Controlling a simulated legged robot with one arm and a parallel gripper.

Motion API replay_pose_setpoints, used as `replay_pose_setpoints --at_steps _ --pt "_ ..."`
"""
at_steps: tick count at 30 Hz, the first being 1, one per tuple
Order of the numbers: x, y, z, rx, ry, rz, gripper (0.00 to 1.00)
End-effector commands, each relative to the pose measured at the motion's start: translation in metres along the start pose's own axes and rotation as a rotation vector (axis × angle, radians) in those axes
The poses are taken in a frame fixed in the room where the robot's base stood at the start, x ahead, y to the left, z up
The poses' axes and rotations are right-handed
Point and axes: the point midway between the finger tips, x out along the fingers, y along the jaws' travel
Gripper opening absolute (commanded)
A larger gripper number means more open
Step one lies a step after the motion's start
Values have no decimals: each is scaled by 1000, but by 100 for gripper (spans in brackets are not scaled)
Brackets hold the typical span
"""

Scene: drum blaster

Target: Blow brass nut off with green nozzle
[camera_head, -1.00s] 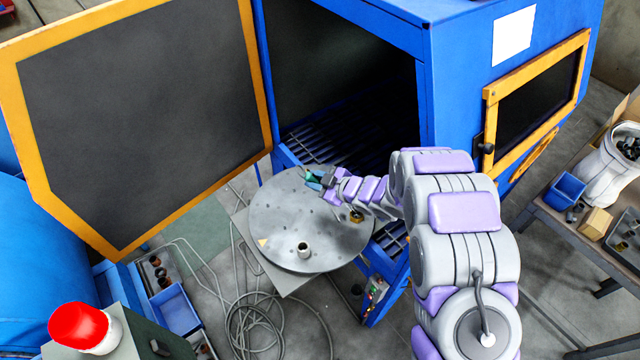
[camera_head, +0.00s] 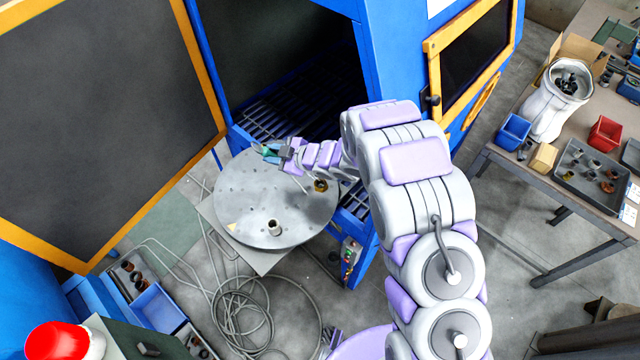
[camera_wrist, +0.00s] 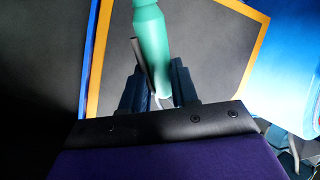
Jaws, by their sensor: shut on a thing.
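My gripper (camera_head: 272,153) is over the far part of the round grey turntable (camera_head: 240,215). It is shut on the green nozzle, which fills the space between the two dark fingers in the wrist view (camera_wrist: 153,40). A thin dark lever runs beside the nozzle there. The brass nut (camera_head: 320,185) sits on the right part of the turntable, below my forearm and apart from the gripper.
The blue blasting cabinet (camera_head: 385,110) stands open behind the turntable, its orange-framed door (camera_head: 90,110) swung left. A coiled hose (camera_head: 240,310) lies on the floor. At right, a workbench (camera_head: 575,190) holds bins, a tray and a white sack.

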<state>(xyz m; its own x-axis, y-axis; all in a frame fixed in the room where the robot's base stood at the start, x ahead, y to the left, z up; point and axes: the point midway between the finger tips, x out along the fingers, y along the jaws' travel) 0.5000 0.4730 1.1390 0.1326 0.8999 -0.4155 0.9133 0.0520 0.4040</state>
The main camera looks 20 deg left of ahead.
Motion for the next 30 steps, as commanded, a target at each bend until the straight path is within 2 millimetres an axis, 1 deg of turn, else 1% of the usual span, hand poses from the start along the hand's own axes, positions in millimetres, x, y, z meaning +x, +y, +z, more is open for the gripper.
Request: replay_pose_setpoints --at_steps 1,3,15,30 --pt "-3 4 -6 -1 0 1 0" --pt "-6 6 -12 -2 0 0 0" --pt "-20 20 -39 -1 0 0 0" --pt "-20 19 -39 -1 0 0 0"
